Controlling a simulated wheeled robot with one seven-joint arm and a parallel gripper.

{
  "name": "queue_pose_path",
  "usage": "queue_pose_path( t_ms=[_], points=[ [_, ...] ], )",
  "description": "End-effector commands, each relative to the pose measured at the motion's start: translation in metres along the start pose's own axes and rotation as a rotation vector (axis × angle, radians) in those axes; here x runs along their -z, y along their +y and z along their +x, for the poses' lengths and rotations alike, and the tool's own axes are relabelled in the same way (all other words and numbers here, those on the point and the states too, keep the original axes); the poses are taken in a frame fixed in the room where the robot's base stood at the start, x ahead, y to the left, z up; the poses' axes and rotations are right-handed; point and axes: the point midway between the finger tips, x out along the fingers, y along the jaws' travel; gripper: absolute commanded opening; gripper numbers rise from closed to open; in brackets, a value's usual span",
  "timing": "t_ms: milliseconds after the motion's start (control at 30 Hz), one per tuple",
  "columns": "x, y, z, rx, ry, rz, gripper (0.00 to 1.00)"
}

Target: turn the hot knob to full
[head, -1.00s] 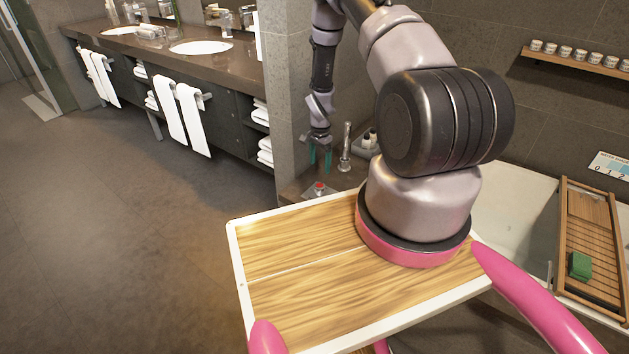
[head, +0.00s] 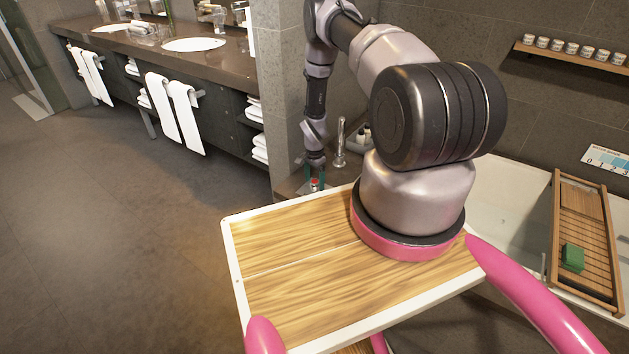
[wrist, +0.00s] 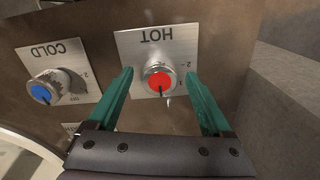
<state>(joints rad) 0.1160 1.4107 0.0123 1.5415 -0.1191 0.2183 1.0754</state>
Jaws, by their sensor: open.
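The hot knob (wrist: 160,82) is a silver knob with a red cap and a dark pointer line, on a metal plate marked HOT that appears upside down in the wrist view. Its pointer faces the bottom of that picture. In the head view its red top (head: 314,183) shows just below my gripper (head: 315,172). In the wrist view my gripper (wrist: 160,95) is open, with one green finger on each side of the knob. Gaps show between fingers and knob, and I see no clear contact.
The cold knob (wrist: 42,93), with a blue cap, sits to the left on its own plate in the wrist view. A tall silver spout (head: 340,143) stands beside my gripper. A wooden bath tray (head: 580,240) with a green block (head: 572,257) lies across the white tub at the right.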

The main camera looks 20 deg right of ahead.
Motion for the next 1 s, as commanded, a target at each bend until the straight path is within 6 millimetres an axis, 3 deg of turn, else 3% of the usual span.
queue_pose_path(
  t_ms=[33,200,267,667,1000],
  points=[
    [0.0000,0.0000,-0.0001,0.000,0.000,0.000,0.84],
    [-0.0001,0.0000,-0.0003,0.000,0.000,0.000,0.19],
    [-0.0001,0.0000,-0.0003,0.000,0.000,0.000,0.00],
    [-0.0001,0.0001,-0.0005,0.000,0.000,-0.077,0.00],
    [0.0000,0.0005,-0.0006,0.000,-0.001,-0.345,0.00]
  ],
)
